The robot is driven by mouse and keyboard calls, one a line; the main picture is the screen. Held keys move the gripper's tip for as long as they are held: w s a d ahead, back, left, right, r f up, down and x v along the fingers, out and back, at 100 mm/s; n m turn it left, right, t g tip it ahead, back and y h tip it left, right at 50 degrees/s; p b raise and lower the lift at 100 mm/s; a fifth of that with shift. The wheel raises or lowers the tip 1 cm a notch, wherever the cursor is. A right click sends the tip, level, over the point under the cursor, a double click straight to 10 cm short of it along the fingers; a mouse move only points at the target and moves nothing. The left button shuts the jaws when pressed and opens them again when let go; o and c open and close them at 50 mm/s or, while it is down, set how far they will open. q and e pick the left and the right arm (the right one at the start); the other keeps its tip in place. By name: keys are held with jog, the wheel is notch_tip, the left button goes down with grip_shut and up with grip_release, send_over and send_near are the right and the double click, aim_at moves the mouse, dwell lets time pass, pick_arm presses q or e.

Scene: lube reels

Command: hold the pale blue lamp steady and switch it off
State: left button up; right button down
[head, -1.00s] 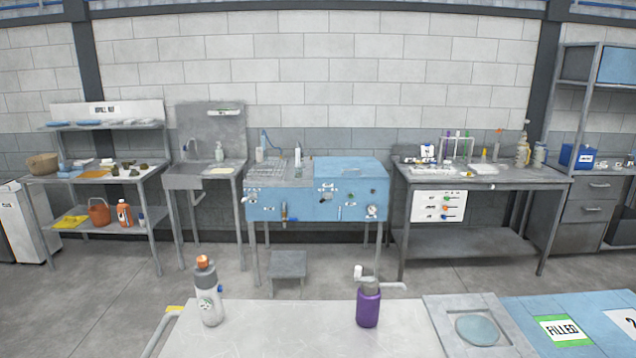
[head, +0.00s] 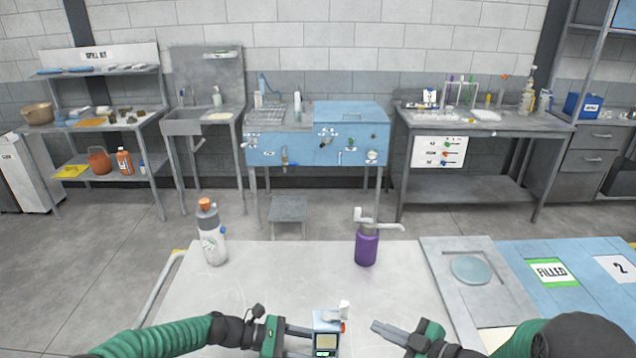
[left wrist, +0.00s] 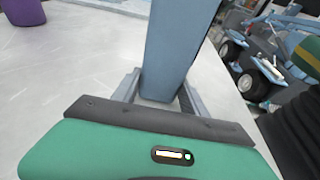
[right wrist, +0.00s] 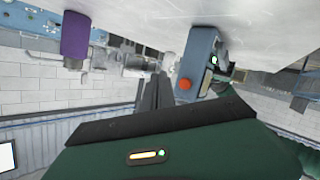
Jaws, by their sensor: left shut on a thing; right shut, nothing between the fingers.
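The pale blue lamp (head: 327,320) stands near the front edge of the pale table, with a whitish piece on top and a small red button (head: 343,327) on its right side. My left gripper (head: 312,342) is shut on the lamp's body; in the left wrist view the pale blue body (left wrist: 175,45) sits between the two fingers. My right gripper (head: 380,328) is shut and empty, to the right of the lamp and apart from it. In the right wrist view the red button (right wrist: 184,84) shows on the lamp (right wrist: 200,48), just right of the closed fingertips (right wrist: 157,88).
A purple bottle (head: 367,246) with a pump top and a white-grey bottle (head: 212,240) with an orange cap stand farther back on the table (head: 285,275). A grey plate with a round disc (head: 470,269) and a blue FILLED area (head: 520,259) lie right. The table's middle is clear.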

pick_arm(q)
jog(key=o, duration=1.4)
pick_arm(e)
jog(key=shift+d, duration=1.1)
